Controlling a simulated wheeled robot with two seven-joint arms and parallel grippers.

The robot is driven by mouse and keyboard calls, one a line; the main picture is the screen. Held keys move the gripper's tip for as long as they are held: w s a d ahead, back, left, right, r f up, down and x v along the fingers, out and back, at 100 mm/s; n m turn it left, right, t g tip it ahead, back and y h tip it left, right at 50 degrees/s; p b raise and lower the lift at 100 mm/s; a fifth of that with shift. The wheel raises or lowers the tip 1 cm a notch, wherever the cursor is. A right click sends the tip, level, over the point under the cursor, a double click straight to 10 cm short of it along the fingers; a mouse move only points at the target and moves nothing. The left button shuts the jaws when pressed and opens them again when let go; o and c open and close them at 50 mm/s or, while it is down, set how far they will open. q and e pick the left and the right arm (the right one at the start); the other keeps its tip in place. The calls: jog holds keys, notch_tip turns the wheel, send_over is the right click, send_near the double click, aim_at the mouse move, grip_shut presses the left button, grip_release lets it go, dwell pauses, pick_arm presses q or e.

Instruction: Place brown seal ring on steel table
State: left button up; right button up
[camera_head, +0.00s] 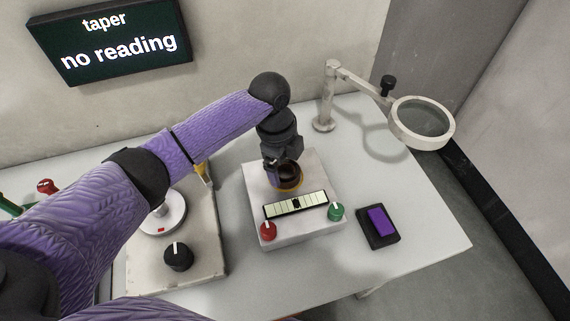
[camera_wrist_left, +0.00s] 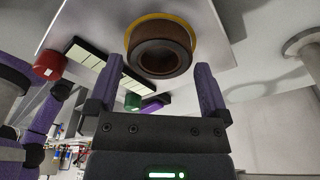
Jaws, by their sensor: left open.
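The brown seal ring (camera_head: 288,172) sits within a yellow ring (camera_head: 291,187) on top of a pale square block (camera_head: 258,185). In the left wrist view the brown ring (camera_wrist_left: 165,30) lies just ahead of the fingertips, with the yellow rim (camera_wrist_left: 190,28) around its far side. My left gripper (camera_head: 284,174) is over the block, open, with one finger to each side of the ring; it also shows in the left wrist view (camera_wrist_left: 158,72). No finger visibly touches the ring. The pale grey table (camera_head: 430,222) carries the block. My right gripper is not in view.
The block has a red knob (camera_head: 268,231), a green knob (camera_head: 336,211) and a striped scale (camera_head: 280,209). A purple-topped pad (camera_head: 381,222) lies right; a magnifier (camera_head: 422,121) stands behind. A plate with a black knob (camera_head: 178,257) is left. The wall screen (camera_head: 112,40) reads "taper no reading".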

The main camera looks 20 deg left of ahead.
pick_arm(q)
notch_tip(320, 180, up, 11)
jog(key=a+p, duration=0.1)
jog(key=p, duration=0.2)
jog(key=shift+w+a+f, duration=0.15)
jog(key=shift+a+f, duration=0.05)
jog(key=shift+a, duration=0.1)
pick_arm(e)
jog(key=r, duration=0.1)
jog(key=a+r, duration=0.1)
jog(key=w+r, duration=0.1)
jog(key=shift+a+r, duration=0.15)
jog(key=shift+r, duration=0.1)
